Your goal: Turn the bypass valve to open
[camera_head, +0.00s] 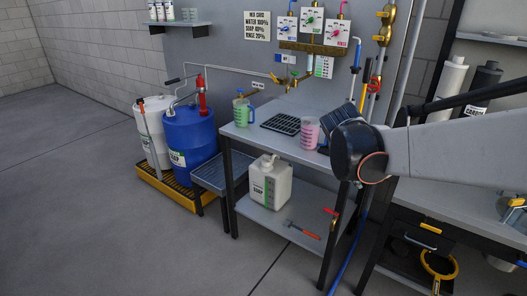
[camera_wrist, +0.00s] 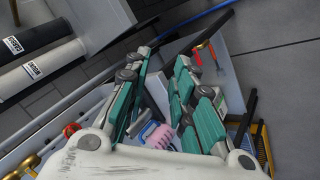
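I cannot tell for certain which fitting is the bypass valve. A small valve with a yellow handle (camera_head: 277,79) sits on the wall pipework above the table, near blue labels and a white tag. A brass valve assembly (camera_head: 385,22) stands on the vertical pipe further right. My gripper (camera_wrist: 164,63) shows in the wrist view with its teal-padded fingers apart and nothing held between them. A pink jug (camera_wrist: 160,136) appears beyond the gap between the fingers. In the head view my arm comes in from the right, and its dark joint is in front of the table's right end; the fingers are not clear there.
The table (camera_head: 270,138) carries a green jug (camera_head: 242,112), a black grid tray (camera_head: 283,123) and the pink jug (camera_head: 308,132). A white canister (camera_head: 270,182) stands on its lower shelf. A blue drum (camera_head: 190,138) stands left. The floor in front is clear.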

